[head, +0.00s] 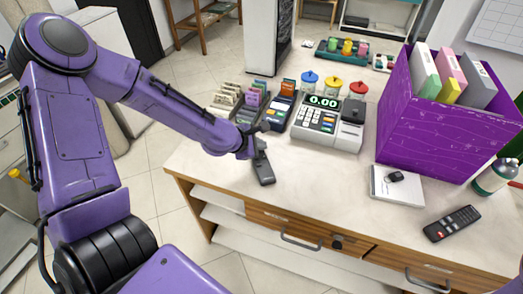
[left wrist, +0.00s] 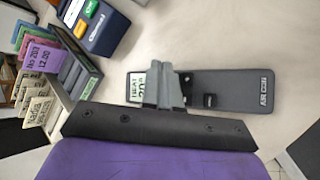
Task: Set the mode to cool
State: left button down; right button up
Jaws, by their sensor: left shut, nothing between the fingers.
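A dark grey remote (head: 264,173) lies flat on the counter near its front left. In the left wrist view the remote (left wrist: 240,90) is marked "AIR CON"; its display (left wrist: 135,88) seems to read "HEAT" with a number, partly hidden by my fingers. A small dark button (left wrist: 210,100) shows beside the fingers. My left gripper (head: 258,150) is shut and empty, its fingertips (left wrist: 163,85) over the remote between display and button. I cannot tell whether they touch it. My right gripper is not in view.
A second black remote (head: 452,223) lies at the front right of the counter (head: 320,190). A cash register (head: 328,122), a card terminal (head: 282,108) and tag racks stand behind. A purple box (head: 425,130) of folders and a white pad (head: 397,187) are to the right.

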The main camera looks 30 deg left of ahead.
aim_at(260, 152)
pick_arm(q)
jog(key=shift+f, duration=0.35)
jog(key=shift+r, duration=0.1)
dwell(0.5)
jog(key=shift+r+p, duration=0.7)
notch_tip(260, 152, up, 5)
jog(key=p, duration=0.5)
jog(key=shift+r, duration=0.1)
jog(key=shift+s+f, duration=0.1)
jog(key=shift+f, duration=0.1)
dwell(1.9)
